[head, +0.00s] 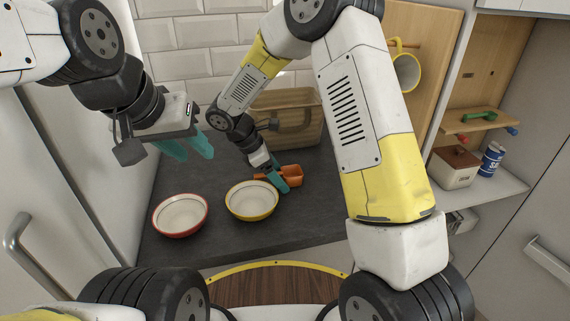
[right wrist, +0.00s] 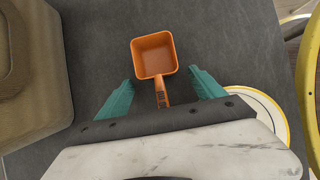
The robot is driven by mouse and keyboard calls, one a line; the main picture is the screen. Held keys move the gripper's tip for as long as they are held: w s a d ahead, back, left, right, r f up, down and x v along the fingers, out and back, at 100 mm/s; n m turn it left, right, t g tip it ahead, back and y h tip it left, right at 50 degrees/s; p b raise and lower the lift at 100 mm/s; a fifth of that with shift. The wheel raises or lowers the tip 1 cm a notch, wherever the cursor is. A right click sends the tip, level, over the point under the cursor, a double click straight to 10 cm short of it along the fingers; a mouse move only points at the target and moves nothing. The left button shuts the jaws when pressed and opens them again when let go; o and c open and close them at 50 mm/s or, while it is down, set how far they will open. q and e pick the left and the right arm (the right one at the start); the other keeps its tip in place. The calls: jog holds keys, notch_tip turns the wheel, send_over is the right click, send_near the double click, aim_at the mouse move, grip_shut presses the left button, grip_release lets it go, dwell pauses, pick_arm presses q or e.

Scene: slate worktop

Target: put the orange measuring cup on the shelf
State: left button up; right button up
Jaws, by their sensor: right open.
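The orange measuring cup (head: 292,173) lies on the dark slate worktop, just beyond the yellow-rimmed bowl. In the right wrist view the square cup (right wrist: 154,54) shows its open top, with its handle pointing back toward my right gripper. My right gripper (head: 278,184) is open, low over the worktop at the cup. In the right wrist view its teal fingers (right wrist: 160,85) stand apart on either side of the handle, touching neither side. My left gripper (head: 197,157) is open and empty, raised above the left of the worktop. A small wooden shelf (head: 468,123) is at the right, holding a green utensil.
A red-rimmed bowl (head: 180,215) and a yellow-rimmed bowl (head: 252,201) stand in front. Below the shelf are a lidded canister (head: 452,168) and a blue can (head: 491,158). A yellow mug (head: 407,72) hangs on the wooden panel.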

grip_shut()
dwell(0.3)
jog(key=shift+r, duration=0.1)
